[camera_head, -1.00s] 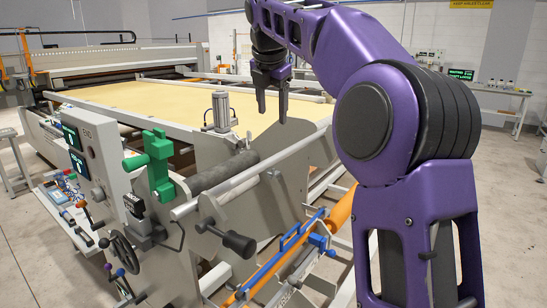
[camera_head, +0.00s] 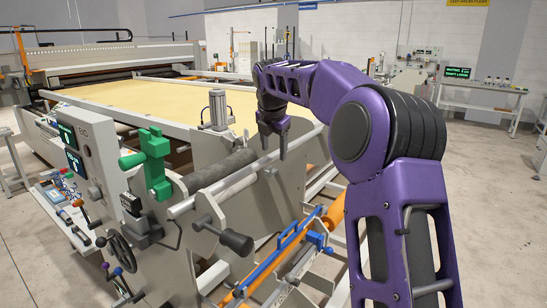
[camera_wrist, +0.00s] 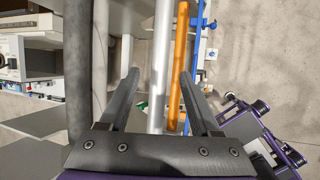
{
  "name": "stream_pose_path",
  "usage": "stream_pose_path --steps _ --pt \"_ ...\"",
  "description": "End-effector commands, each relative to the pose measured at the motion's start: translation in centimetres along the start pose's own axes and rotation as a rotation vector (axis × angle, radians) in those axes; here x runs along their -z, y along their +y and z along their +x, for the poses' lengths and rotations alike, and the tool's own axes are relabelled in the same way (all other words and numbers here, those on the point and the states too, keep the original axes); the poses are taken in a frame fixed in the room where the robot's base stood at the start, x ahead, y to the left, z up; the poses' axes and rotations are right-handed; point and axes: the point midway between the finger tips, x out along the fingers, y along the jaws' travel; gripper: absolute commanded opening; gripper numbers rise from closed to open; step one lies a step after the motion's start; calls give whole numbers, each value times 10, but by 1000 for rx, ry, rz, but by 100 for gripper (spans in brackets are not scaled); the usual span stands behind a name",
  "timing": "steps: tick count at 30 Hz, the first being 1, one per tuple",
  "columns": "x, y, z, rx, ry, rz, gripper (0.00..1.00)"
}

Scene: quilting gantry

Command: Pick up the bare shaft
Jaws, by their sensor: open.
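The bare shaft is a plain silver rod (camera_head: 232,180). It runs slantwise along the near side of the machine, in front of a dark grey covered roller (camera_head: 221,170). My gripper (camera_head: 274,151) is open, pointing down, with its fingertips at the shaft's far half in the head view. In the wrist view, the shaft (camera_wrist: 161,60) runs lengthwise between the two spread fingers of my gripper (camera_wrist: 160,74), nearer the middle than either finger. I cannot tell whether a finger touches it.
An orange roller (camera_wrist: 177,65) lies beside the shaft in the wrist view, also between the fingers in the picture. The dark roller (camera_wrist: 78,70) is at left. A green clamp (camera_head: 155,165) and black-handled knob (camera_head: 236,241) stand near the shaft's near end.

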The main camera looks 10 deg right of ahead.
Motion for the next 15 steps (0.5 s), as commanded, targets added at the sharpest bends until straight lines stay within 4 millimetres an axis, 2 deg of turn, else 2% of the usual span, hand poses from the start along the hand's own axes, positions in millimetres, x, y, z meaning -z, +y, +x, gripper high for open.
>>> stream_pose_path --steps 3,9,11,15 --pt "1 0 13 0 0 -2 64" --pt "0 1 14 -1 -1 -1 64" --pt "0 1 14 -1 -1 -1 55" --pt "0 1 14 -1 -1 -1 30"
